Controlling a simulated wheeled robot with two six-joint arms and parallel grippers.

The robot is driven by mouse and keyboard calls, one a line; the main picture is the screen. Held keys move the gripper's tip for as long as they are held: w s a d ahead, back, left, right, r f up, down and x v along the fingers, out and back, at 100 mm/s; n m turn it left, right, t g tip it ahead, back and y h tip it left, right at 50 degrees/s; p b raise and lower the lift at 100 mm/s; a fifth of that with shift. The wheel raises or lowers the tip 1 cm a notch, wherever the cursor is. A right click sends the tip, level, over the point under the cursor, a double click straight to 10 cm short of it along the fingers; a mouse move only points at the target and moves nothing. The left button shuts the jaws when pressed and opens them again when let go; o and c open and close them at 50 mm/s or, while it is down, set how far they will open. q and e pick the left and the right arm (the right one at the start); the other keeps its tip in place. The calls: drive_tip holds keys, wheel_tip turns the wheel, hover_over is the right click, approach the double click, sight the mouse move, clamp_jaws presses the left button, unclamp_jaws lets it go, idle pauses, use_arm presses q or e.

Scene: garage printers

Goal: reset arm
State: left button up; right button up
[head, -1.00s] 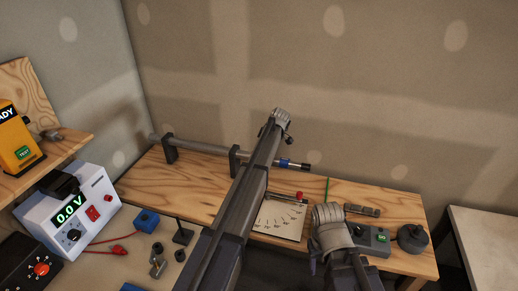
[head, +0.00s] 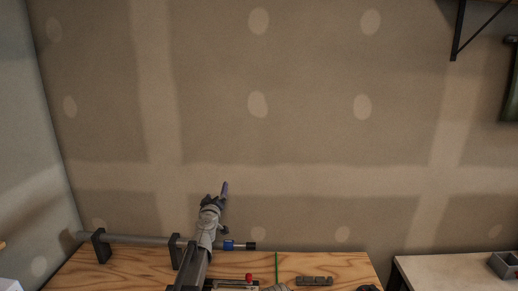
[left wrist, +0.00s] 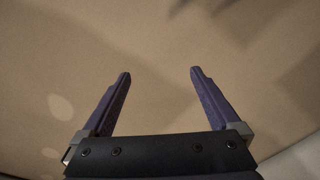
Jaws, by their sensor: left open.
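My left gripper (head: 224,190) is raised above the wooden bench (head: 120,272), in front of the bare wall. In the left wrist view my left gripper (left wrist: 158,78) shows its two purple fingers wide apart, with nothing between them. Only the blank wall (left wrist: 155,30) shows behind the fingers there. My right gripper is not in view.
A grey pipe (head: 137,238) on dark stands runs along the bench, with a blue-collared end (head: 230,245). A green rod (head: 276,265) stands upright near a grey block (head: 314,281). A pale table (head: 450,272) carries a grey bin (head: 505,265).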

use_arm(q)
drive_tip(key=s+d+f+m+g+h, duration=0.35)
drive_tip(key=s+d+f, duration=0.2)
drive_tip(key=s, duration=0.35)
drive_tip(key=s+d+f+m+g+h, duration=0.35)
drive_tip(key=s+f+m+g, duration=0.2)
drive_tip(key=s, duration=0.25)
drive_tip(key=s+a+f+g+y, duration=0.2)
drive_tip(key=s+a+f+g, duration=0.15)
drive_tip(key=s, duration=0.45)
drive_tip(key=s+a+f+n+g+y, duration=0.1)
drive_tip(key=s+a+f+g+y, duration=0.2)
drive_tip(key=s, duration=0.5)
drive_tip(key=s+a+f+g+y, duration=0.2)
drive_tip(key=s+f, duration=0.3)
drive_tip(key=s, duration=0.3)
drive_tip(key=s+d+f+m+b, duration=0.1)
drive_tip(key=s+d, duration=0.1)
drive_tip(key=d, duration=0.3)
drive_tip(key=s+d+f+m+y+b, duration=0.1)
drive_tip(key=s+d+m, duration=0.1)
drive_tip(key=d, duration=0.3)
drive_tip(key=shift+s+m+g+b, duration=0.3)
drive_tip(key=shift+s+g, duration=0.15)
